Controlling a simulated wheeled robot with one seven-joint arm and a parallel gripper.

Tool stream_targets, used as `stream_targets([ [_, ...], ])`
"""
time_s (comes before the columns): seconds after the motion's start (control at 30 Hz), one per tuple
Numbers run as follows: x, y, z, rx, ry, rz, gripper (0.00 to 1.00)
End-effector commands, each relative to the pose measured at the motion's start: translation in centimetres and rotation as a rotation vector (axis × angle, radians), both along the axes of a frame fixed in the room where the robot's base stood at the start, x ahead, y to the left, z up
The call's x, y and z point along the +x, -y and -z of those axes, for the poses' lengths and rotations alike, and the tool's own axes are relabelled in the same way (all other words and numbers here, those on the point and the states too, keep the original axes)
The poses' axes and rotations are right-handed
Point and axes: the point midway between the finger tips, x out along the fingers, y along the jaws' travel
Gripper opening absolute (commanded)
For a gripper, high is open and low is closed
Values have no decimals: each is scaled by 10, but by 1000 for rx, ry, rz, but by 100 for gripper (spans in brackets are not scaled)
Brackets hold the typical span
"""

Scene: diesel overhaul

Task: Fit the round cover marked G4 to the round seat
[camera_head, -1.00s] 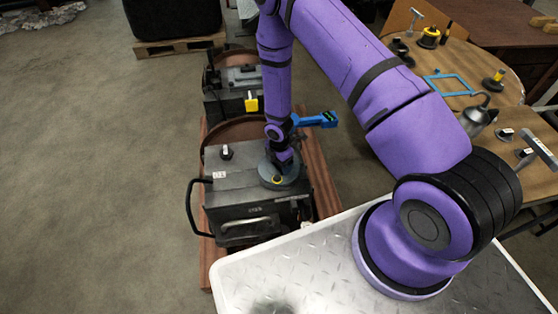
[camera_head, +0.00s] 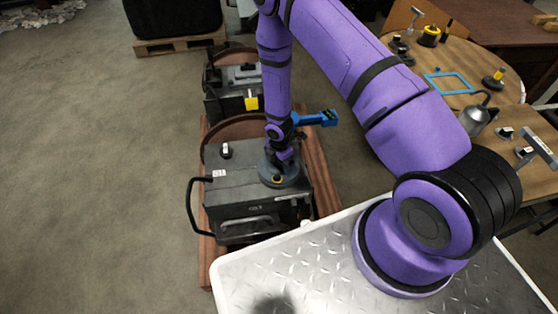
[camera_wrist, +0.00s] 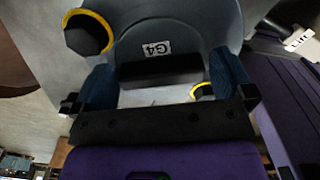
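The round grey cover marked G4 (camera_wrist: 195,30) is at the right side of the grey engine block's top (camera_head: 235,190), directly under my gripper. It also shows in the head view as a grey disc (camera_head: 272,180). Black knobs with yellow rings (camera_wrist: 88,33) show by the cover's edge. The round seat is not visible; the cover and my gripper hide that area. I cannot tell whether the cover is fully seated.
On the right, a round wooden table (camera_head: 455,62) carries a blue frame (camera_head: 449,84), an oil can (camera_head: 478,117) and other parts.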

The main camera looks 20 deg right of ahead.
Motion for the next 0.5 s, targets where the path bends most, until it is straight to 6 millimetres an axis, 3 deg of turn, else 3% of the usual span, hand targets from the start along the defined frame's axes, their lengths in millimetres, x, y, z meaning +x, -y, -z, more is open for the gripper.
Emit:
stream_targets([
  [0.27,0,0,-7,0,1,1,100],
  [0.5,1,0,-44,2,3,2,100],
])
